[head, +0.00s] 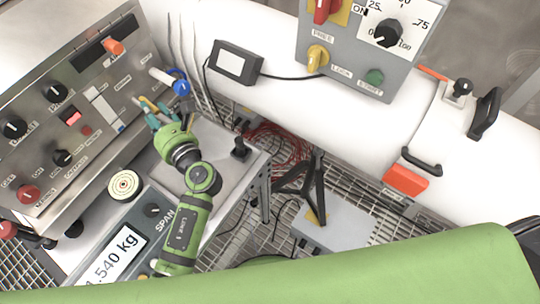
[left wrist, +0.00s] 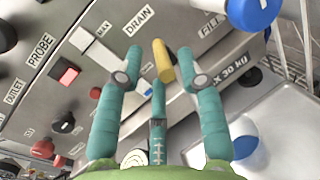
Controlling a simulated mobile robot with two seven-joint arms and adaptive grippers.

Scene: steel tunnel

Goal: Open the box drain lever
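The drain lever (left wrist: 163,60) shows in the left wrist view as a short yellow cylinder below the DRAIN label (left wrist: 138,20) on the grey box. My left gripper (left wrist: 160,58) has its teal fingers spread, with the yellow lever end between the two side fingertips. The third finger comes up just below the lever; whether it touches cannot be told. In the head view my left gripper (head: 155,112) is at the right lower side of the grey control box (head: 95,95), and its fingers partly hide the yellow lever (head: 149,103). My right gripper is not in view.
A blue knob (head: 181,87) sits close beside the gripper; it is large in the wrist view (left wrist: 252,12). A scale with a display (head: 112,255) stands below. A black tripod (head: 309,185) stands farther right.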

